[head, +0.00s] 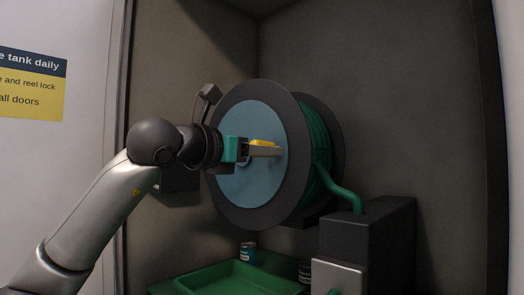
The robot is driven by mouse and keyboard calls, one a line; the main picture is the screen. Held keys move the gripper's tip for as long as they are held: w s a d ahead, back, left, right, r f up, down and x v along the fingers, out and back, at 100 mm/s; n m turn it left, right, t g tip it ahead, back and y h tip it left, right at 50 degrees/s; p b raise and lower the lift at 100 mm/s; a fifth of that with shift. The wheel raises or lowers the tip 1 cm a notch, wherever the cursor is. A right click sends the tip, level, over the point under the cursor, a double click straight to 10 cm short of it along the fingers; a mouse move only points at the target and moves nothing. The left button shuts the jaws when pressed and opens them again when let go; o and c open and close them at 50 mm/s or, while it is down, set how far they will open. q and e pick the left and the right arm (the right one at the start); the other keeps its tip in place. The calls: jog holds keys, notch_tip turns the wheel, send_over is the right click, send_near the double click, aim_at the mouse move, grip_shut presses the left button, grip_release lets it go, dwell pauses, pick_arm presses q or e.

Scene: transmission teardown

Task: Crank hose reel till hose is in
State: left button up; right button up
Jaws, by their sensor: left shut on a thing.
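The hose reel (240,185) is in the middle of the head view, mounted in a dark cabinet, with a blue-grey face and a dark rim. Green hose (315,135) is wound on its drum, and a length of it (343,197) runs down to the dark box at the lower right. A yellow crank part (263,143) shows in front of the reel's face. My left gripper (270,151) is at this yellow part and shut on it; the exact contact is hard to see. My right gripper is not in view.
The dark box (368,235) stands at the lower right. A yellow and dark sign (30,85) is on the left panel. The cabinet's right side is clear.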

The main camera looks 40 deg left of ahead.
pick_arm(q)
grip_shut()
dwell(0.9)
